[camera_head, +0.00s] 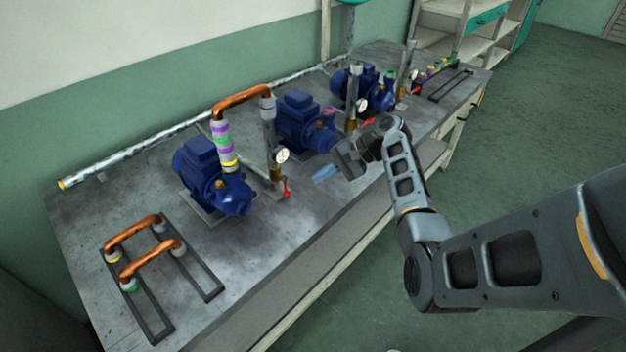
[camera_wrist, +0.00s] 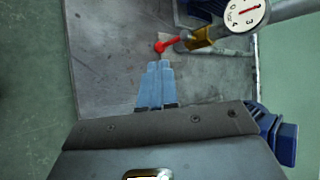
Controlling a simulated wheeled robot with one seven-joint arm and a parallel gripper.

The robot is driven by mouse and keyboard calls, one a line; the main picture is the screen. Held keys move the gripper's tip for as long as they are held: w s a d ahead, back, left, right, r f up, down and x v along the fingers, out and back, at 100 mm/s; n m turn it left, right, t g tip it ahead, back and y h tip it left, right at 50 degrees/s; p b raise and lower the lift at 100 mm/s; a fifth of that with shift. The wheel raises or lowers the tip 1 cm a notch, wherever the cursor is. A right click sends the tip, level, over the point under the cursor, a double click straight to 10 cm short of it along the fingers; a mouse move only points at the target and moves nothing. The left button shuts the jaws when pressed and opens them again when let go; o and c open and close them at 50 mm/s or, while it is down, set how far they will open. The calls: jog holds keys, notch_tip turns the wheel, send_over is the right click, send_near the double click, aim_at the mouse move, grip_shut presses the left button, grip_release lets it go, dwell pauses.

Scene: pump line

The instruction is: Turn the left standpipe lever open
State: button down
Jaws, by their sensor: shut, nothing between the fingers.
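The left standpipe (camera_head: 268,130) stands beside the nearest blue pump and carries a round white gauge (camera_head: 282,156). Its red lever (camera_head: 287,188) sits low by the brass valve, pointing toward the table's front edge. In the wrist view a red lever (camera_wrist: 168,44), seemingly the same one, extends left from the brass valve (camera_wrist: 203,38), with a gauge (camera_wrist: 243,13) at upper right. My gripper (camera_head: 318,177) is low over the table, right of the lever, with its blue fingers pointing toward it. The fingers (camera_wrist: 158,64) are together and empty, their tips just short of the lever.
Blue pumps (camera_head: 208,178) line the bench (camera_head: 245,255); the middle pump (camera_head: 302,122) stands behind my gripper. Another standpipe (camera_head: 353,95) with a red lever (camera_head: 368,121) is farther right. A rack with copper pipes (camera_head: 150,255) lies at the near left. The front bench strip is mostly clear.

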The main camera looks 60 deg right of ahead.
jog(key=v, duration=0.6)
jog(key=n+g+h+b, duration=0.2)
jog(key=n+h+b, duration=0.3)
jog(key=h+b, duration=0.4)
send_near(289, 195)
jog(key=shift+y, duration=0.7)
jog(key=d+f, duration=0.3)
jog(key=d+f+b, duration=0.1)
jog(key=f, duration=0.1)
jog(key=shift+s+d, duration=0.35)
jog(key=w, duration=0.2)
jog(key=w+a, duration=0.1)
jog(key=shift+f, duration=0.3)
jog(key=shift+w+a+f, duration=0.1)
jog(key=shift+w+a, duration=0.1)
jog(key=shift+w, duration=0.15)
jog(key=shift+p, duration=0.35)
jog(key=shift+w+a+y+p, duration=0.25)
jog(key=shift+w+y+p, duration=0.1)
jog(key=shift+p, duration=0.25)
jog(key=shift+w+a, duration=0.1)
jog(key=shift+w, duration=0.05)
